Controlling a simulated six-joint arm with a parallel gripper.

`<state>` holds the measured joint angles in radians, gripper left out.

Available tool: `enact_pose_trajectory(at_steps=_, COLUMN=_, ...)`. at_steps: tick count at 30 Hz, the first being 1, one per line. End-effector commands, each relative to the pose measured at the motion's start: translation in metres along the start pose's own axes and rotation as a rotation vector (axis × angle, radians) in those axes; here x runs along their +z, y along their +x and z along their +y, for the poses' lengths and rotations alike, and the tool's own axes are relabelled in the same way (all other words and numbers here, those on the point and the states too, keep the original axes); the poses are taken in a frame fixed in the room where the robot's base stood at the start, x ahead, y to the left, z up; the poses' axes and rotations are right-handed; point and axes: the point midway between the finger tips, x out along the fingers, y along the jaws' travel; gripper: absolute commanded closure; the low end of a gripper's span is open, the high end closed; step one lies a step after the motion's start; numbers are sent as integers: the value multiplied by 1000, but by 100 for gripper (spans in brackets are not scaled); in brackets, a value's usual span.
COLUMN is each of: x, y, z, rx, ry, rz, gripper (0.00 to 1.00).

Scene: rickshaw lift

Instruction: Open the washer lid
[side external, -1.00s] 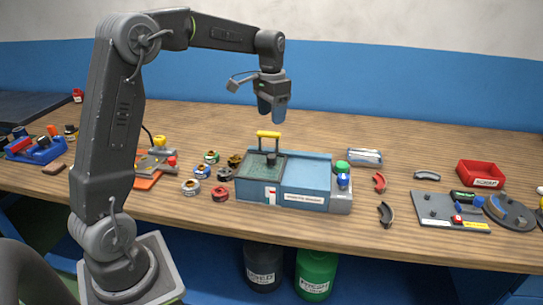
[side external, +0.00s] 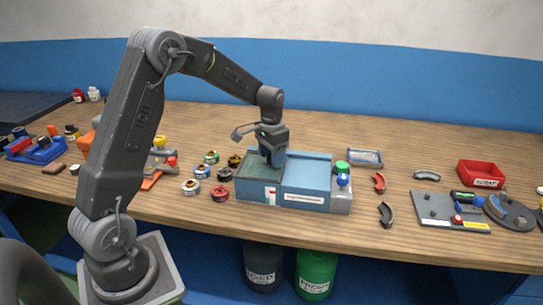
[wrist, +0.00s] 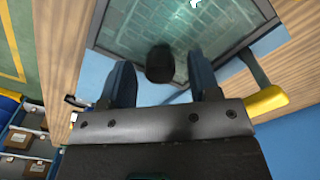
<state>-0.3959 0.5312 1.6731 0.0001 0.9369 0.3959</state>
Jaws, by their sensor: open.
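The washer (side external: 305,172) is a blue box on the wooden bench. Its lid (side external: 252,172) is a greenish see-through panel in a grey frame, lying flat over the left part. A round dark knob (wrist: 160,64) stands on the lid; my gripper hides it in the side view. My gripper (side external: 271,161) is low over the lid, pointing down. In the wrist view its two blue fingers (wrist: 162,82) are apart, one on each side of the knob, with no visible grip on it. A yellow handle (wrist: 266,101) shows at the right in the wrist view.
Several small round containers (side external: 219,194) stand left of the washer. A green knob (side external: 342,167) and blue knob (side external: 343,181) are at its right end. Curved dark and red parts (side external: 386,214), a grey tray (side external: 365,157) and a red bin (side external: 481,173) lie further right.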

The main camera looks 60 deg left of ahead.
Motion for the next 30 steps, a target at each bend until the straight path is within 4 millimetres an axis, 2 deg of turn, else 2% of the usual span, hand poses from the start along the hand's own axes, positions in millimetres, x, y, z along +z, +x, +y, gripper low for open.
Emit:
enact_pose_trajectory(at_steps=9, x=0, y=3, z=0, rx=0, ry=0, rz=-1, gripper=44)
enact_pose_trajectory(at_steps=27, x=0, y=3, z=0, rx=0, ry=0, rz=0, gripper=100)
enact_pose_trajectory(at_steps=30, x=0, y=3, z=0, rx=0, ry=0, rz=0, gripper=100)
